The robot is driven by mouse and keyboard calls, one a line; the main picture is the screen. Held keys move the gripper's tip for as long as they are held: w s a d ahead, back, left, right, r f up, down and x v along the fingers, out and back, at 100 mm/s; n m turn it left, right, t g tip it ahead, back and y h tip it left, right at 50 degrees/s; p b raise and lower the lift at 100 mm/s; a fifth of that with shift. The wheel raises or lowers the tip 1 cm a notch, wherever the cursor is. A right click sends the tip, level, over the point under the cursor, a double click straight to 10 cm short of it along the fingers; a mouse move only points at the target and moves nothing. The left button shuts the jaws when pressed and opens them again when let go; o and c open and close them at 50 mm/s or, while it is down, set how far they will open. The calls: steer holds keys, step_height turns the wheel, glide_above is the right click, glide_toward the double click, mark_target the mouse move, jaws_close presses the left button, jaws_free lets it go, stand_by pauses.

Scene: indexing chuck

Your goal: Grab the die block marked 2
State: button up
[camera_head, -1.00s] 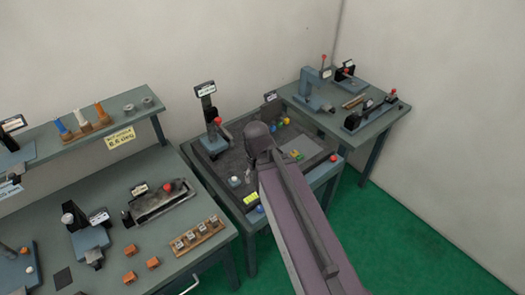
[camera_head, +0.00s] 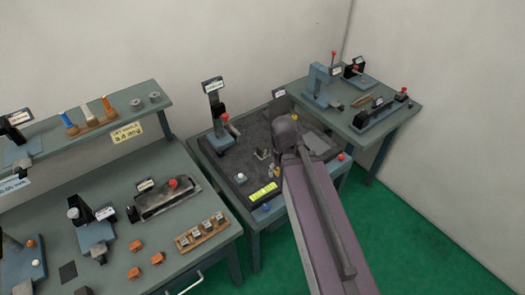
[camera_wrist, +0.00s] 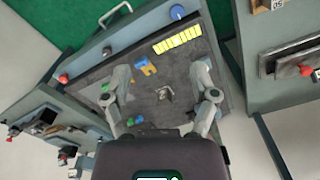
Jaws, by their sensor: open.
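My gripper (camera_wrist: 162,72) is open in the wrist view, its two fingers apart above the dark mat (camera_wrist: 185,62) of the middle table. A small grey metal piece (camera_wrist: 165,93) lies on the mat, seen between the fingers; no mark on it is readable. In the head view, a wooden rack (camera_head: 184,247) with several small grey marked blocks (camera_head: 208,224) stands on the left table's front edge. I cannot tell which block bears a 2. In the head view, the end of my arm hides most of the gripper.
Blue and orange pieces (camera_wrist: 146,66) lie near the left finger. A yellow strip (camera_head: 263,194) lies at the mat's front edge. An upright stand with a red knob (camera_head: 225,117) rises at the back left. Orange blocks (camera_head: 134,272) sit on the left table.

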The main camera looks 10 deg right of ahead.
stand_by(0.3)
steer(key=o, duration=0.3)
steer(key=w+a+f+m+t+y+b, duration=0.1)
steer(key=w+f+m+t+y+b, duration=0.35)
steer(key=w+f+m+b, duration=0.9)
steer(key=w+d+f+m+t+b, duration=0.1)
steer(key=w+m+t+b, duration=0.1)
steer(key=m+b, duration=0.2)
steer(key=w+d+f+m+t+y+b, duration=0.1)
steer(key=w+d+f+m+t+b, duration=0.1)
steer(key=m+b, duration=0.3)
steer(key=w+d+f+m+t+y+b, duration=0.1)
steer(key=w+d+f+m+t+b, duration=0.1)
steer(key=w+m+b, duration=0.2)
steer(key=shift+w+d+m+y+b, duration=0.25)
steer(key=shift+m+b, duration=0.3)
steer(key=shift+b, duration=0.7)
steer(key=shift+w+d+f+m+t+b, duration=0.15)
steer(key=shift+w+d+m+t+b, duration=0.35)
steer(key=shift+m, duration=0.4)
steer(key=shift+d+m, duration=0.15)
steer(key=shift+m, duration=0.15)
